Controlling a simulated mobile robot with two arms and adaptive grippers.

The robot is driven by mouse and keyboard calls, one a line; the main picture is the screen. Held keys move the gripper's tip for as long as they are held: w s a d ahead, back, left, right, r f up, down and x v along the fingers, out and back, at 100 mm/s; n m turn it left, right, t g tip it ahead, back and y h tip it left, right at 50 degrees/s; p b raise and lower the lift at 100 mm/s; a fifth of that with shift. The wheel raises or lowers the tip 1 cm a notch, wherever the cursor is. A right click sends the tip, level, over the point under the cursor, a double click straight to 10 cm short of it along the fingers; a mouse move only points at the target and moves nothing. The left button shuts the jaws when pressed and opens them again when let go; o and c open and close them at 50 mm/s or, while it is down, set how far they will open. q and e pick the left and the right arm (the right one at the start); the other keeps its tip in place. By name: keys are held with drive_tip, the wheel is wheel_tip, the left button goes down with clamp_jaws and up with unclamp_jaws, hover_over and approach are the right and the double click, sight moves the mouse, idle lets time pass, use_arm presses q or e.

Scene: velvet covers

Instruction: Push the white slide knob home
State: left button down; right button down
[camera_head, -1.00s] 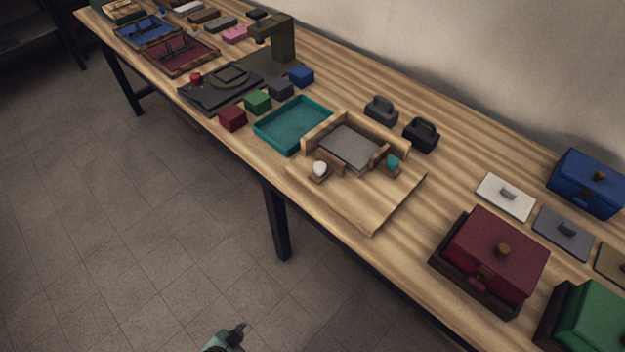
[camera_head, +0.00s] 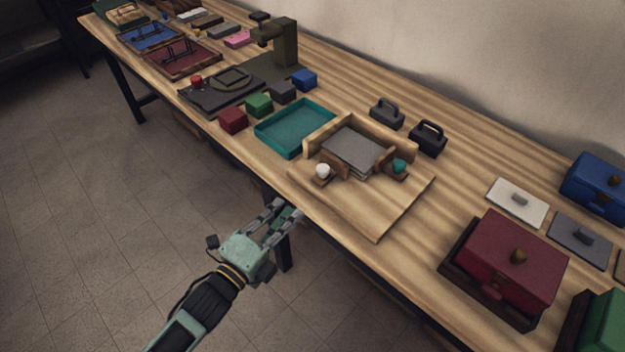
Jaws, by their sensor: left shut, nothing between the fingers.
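The white slide knob (camera_head: 322,171) is a round knob on a small brown slide at the left front of a wooden fixture (camera_head: 378,215). A teal knob (camera_head: 399,166) sits on a similar brown slide at the fixture's right. A grey plate stack (camera_head: 352,150) lies between the brown pieces. My left gripper (camera_head: 288,209) is shut and empty, beside the table's front edge, below and left of the white knob and apart from it. My right gripper is not in view.
A teal tray (camera_head: 292,128) stands left of the fixture. Two dark handled blocks (camera_head: 386,112) stand behind it. A dark red lidded box (camera_head: 505,262) stands to the right. The wood between fixture and red box is clear.

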sight(322, 174)
use_arm(q)
drive_tip(key=p+x, duration=0.1)
drive_tip(key=x, duration=1)
drive_tip(key=shift+w+d+p, duration=0.1)
drive_tip(key=shift+w+p, duration=0.15)
drive_tip(key=shift+p, duration=0.1)
drive_tip(key=shift+w+d+f, duration=0.1)
drive_tip(key=shift+w+d, duration=0.05)
drive_tip(key=shift+w, duration=0.05)
drive_tip(key=b+x, duration=0.2)
drive_tip(key=x, duration=0.1)
drive_tip(key=shift+d, duration=0.4)
